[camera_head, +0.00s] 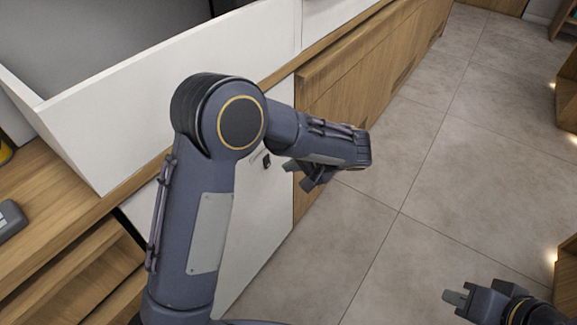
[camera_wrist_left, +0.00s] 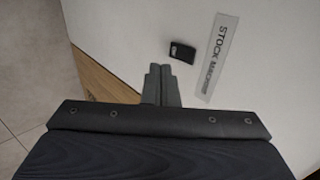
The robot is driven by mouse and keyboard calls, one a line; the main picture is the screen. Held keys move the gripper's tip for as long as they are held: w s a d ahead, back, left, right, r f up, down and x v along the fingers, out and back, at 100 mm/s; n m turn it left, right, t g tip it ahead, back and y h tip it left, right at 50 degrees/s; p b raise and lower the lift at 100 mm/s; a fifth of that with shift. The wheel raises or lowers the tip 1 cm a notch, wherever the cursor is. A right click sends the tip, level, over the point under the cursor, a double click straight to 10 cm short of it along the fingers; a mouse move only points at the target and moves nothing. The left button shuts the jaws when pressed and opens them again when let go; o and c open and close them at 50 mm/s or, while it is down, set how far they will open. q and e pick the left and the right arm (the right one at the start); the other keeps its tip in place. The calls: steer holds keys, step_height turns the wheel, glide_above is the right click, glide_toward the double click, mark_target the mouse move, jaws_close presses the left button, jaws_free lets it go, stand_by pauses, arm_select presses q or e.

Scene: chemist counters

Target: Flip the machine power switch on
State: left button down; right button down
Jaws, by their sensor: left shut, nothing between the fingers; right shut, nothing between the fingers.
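The machine is a white panel (camera_head: 262,225) below the counter, partly hidden behind my left arm. Its small black power switch (camera_head: 267,161) shows just left of my left gripper. In the left wrist view the switch (camera_wrist_left: 182,52) sits beside a grey label (camera_wrist_left: 218,58) reading "STOCK MA…", its end hard to read. My left gripper (camera_head: 297,173) is shut and empty, its fingertips (camera_wrist_left: 160,68) close to the switch but apart from it in the picture. Whether they touch the panel I cannot tell. My right gripper (camera_head: 456,298) is shut and empty, low at the right over the floor.
A wooden cabinet front (camera_head: 345,85) runs along the counter right of the white panel. A white bin-like wall (camera_head: 150,110) stands on the counter top. A grey object (camera_head: 10,218) lies at the far left. The tiled floor (camera_head: 440,160) is open.

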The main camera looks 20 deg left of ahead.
arm_select(q)
steer(key=p+v, duration=0.1)
steer(key=v, duration=0.7)
steer(key=shift+r+p, duration=0.35)
steer(key=shift+r, duration=0.05)
steer(key=shift+d+f+h+p, duration=0.1)
steer(key=shift+f+h+p, duration=0.2)
steer(key=shift+f+p, duration=0.4)
steer(key=shift+f, duration=0.15)
